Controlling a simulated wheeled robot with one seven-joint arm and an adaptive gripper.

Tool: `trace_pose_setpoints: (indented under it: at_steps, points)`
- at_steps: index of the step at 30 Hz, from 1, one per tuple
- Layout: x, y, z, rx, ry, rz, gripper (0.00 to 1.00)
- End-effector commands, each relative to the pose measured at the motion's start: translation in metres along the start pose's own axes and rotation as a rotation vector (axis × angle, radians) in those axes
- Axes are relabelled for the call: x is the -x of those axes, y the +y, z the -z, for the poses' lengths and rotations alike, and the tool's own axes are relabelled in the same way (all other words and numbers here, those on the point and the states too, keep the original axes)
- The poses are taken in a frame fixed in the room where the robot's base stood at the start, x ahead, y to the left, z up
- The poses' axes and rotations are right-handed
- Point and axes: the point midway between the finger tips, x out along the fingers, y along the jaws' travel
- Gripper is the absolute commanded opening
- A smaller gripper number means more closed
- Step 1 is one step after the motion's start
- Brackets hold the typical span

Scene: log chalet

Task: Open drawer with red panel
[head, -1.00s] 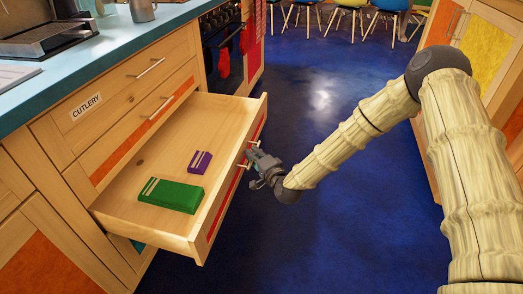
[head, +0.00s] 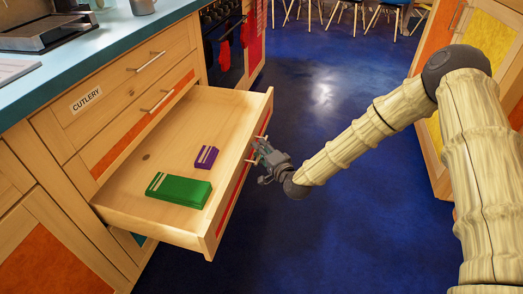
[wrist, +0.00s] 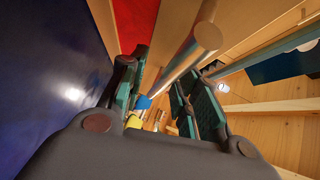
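The drawer with the red panel (head: 229,198) is pulled far out of the wooden cabinet. Its red front faces right, and it shows as a red strip in the wrist view (wrist: 136,22). A green box (head: 180,190) and a smaller purple box (head: 206,157) lie inside it. My gripper (head: 259,152) is at the drawer's front, at its bar handle (wrist: 188,49). In the wrist view the fingers stand apart with the handle running between them. I cannot tell whether either finger touches the bar.
Above the open drawer are a shut orange-panel drawer (head: 119,148) and a shut drawer labelled CUTLERY (head: 121,92). A blue counter (head: 125,32) runs along the left. Another cabinet (head: 425,134) stands at right. The blue floor (head: 320,230) between is clear.

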Motion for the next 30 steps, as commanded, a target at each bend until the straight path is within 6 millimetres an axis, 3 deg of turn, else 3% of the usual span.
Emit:
trace_pose_setpoints:
  at_steps: [5,10,24,30]
  points:
    - [0.001,0.000,0.000,0.000,0.000,0.000,0.32]
    - [0.014,0.000,0.001,-0.001,0.000,-0.001,0.32]
    - [0.095,0.000,0.001,-0.002,0.001,0.000,0.32]
    - [0.114,0.000,0.000,0.000,0.000,0.000,0.32]
